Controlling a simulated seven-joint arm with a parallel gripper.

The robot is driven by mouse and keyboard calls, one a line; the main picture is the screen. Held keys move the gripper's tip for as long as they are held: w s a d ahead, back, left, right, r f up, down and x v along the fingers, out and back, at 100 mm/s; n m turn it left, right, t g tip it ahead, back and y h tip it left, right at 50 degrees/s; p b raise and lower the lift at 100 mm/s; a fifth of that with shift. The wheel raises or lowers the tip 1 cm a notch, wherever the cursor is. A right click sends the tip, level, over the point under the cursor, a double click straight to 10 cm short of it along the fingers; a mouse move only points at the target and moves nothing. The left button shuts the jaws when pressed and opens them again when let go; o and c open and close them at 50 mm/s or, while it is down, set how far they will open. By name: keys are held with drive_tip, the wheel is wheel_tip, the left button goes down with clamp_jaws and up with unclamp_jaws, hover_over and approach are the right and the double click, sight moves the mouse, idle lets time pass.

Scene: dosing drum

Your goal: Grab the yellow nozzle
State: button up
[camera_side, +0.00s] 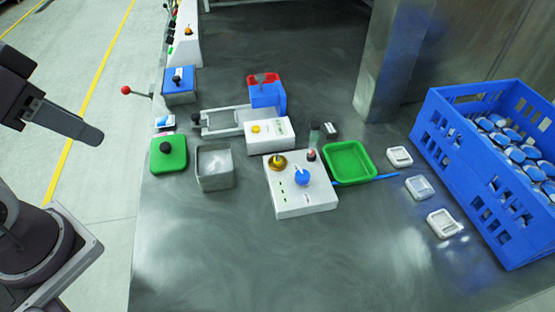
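A white box (303,199) sits near the middle of the steel table. On its top left is a yellow, brass-coloured round part with an upright tip (278,161), which looks like the yellow nozzle. A blue knob (302,177) is beside it on the same box. A second white box (268,143) just behind carries a small yellow button (256,128). My gripper (92,134) is at the upper left, raised and well to the left of these boxes. Only one dark finger shows clearly, so its opening cannot be told. Nothing is seen held in it.
A green tray (348,162) is right of the white box. A metal open container (214,168) and a green block with a black knob (168,155) stand left. A blue crate (460,167) of jars fills the right. The table's front is clear.

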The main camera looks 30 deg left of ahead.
drive_tip(key=w+d+f+n+g+h, duration=0.25)
drive_tip(key=w+n+g+h, duration=0.2)
drive_tip(key=w, duration=0.35)
drive_tip(key=w+d+f+n+g+h, duration=0.25)
drive_tip(key=w+d+n, duration=0.2)
drive_tip(key=w, duration=0.45)
drive_tip(key=w+a+f+n+t+h, duration=0.1)
drive_tip(key=w+a+f+n+h, duration=0.1)
drive_tip(key=w+f+n+h, duration=0.85)
drive_tip(key=m+y, duration=0.2)
drive_tip(key=y, duration=0.1)
approach(272, 162)
drive_tip(key=d+r, duration=0.2)
drive_tip(key=shift+s+d+r+n, duration=0.1)
drive_tip(key=shift+r+n, duration=0.15)
drive_tip(key=shift+r, duration=0.15)
drive_tip(key=x, duration=0.7)
drive_tip(key=shift+d+f, duration=0.2)
drive_tip(key=shift+d, duration=0.1)
clamp_jaws()
